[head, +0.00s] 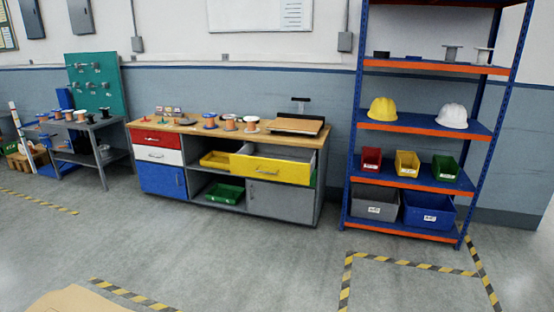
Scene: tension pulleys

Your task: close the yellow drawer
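The yellow drawer (270,170) is in the workbench (323,150) in the middle of the head view. It stands pulled out from the right half of the bench, above a grey cupboard door (278,199). Its front bears a light handle, and part of its open inside shows behind the front. Neither of my grippers is in view.
The bench top carries several spools. Red, white and blue fronts are at its left, with a yellow tray (214,160) and a green tray (224,194) on open shelves. A blue shelving rack (430,128) stands right. The grey floor (220,255) before the bench is clear.

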